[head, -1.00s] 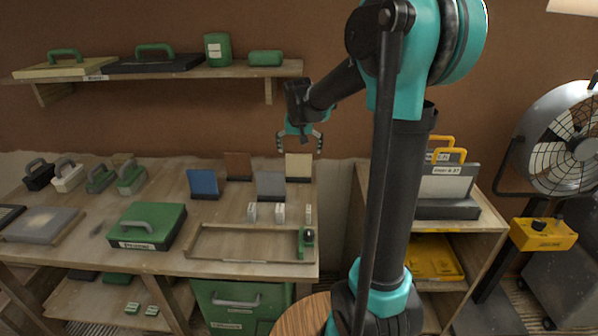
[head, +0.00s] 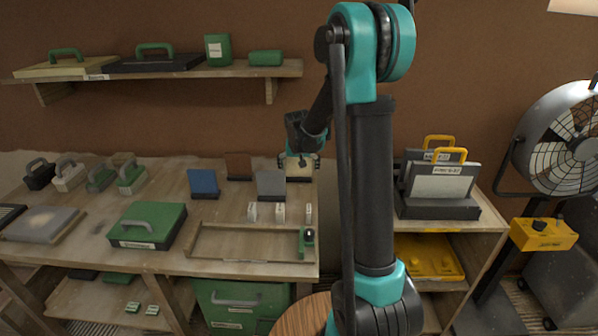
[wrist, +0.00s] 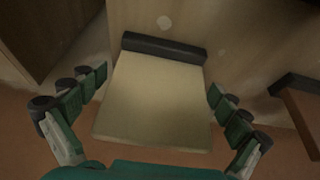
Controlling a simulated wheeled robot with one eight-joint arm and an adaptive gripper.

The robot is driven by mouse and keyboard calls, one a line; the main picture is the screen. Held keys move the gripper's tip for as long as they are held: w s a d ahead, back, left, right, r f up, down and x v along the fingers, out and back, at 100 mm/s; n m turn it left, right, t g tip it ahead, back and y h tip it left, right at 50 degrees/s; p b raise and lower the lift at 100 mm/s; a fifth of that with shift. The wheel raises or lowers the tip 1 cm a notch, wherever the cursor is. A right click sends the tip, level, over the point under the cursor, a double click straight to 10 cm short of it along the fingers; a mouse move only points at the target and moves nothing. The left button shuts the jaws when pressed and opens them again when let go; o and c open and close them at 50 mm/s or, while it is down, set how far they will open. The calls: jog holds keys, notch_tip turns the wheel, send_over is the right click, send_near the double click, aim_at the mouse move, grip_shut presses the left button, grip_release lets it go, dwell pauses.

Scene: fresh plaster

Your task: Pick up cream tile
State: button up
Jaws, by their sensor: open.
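The cream tile (head: 300,172) stands in a dark holder at the back right of the workbench in the head view, its upper part partly hidden by my gripper. In the wrist view the cream tile (wrist: 157,102) fills the middle, with its dark holder (wrist: 164,48) at the far end. My gripper (head: 299,162) is open and empty, directly over the tile. In the wrist view its fingers (wrist: 158,90) lie on either side of the tile, with a visible gap at the right and a small one at the left.
A grey tile (head: 271,184), a blue tile (head: 203,183) and a brown tile (head: 238,166) stand to the left. A shelf unit (head: 492,228) stands right of the bench, past a gap.

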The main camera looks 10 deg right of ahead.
jog(key=shift+f, duration=0.1)
jog(key=c, duration=1.3)
jog(key=shift+c, duration=0.2)
